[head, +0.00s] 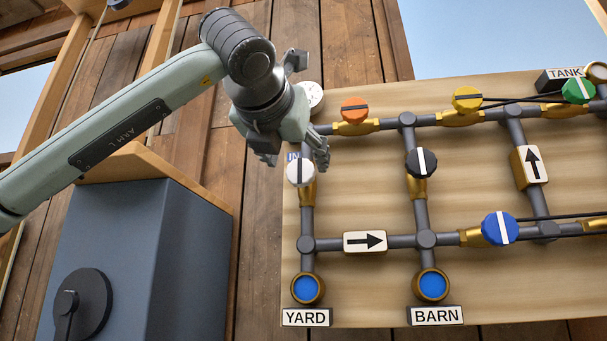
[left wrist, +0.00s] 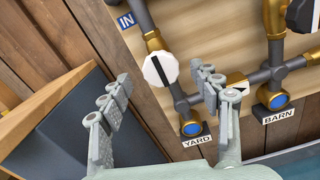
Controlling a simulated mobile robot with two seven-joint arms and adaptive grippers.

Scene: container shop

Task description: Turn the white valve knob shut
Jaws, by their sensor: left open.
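The white valve knob (head: 300,172) sits on the brass valve of the left vertical pipe, below the IN label and above the YARD outlet. A dark stripe across its face runs up and down, in line with the pipe. My right gripper is not in view.
Orange (head: 354,110), black (head: 421,163), yellow (head: 467,99), green (head: 578,90) and blue (head: 499,228) knobs sit on other pipes of the wooden board (head: 375,272). A round white gauge (head: 312,95) is behind my gripper. A grey cabinet (head: 130,260) stands at the left.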

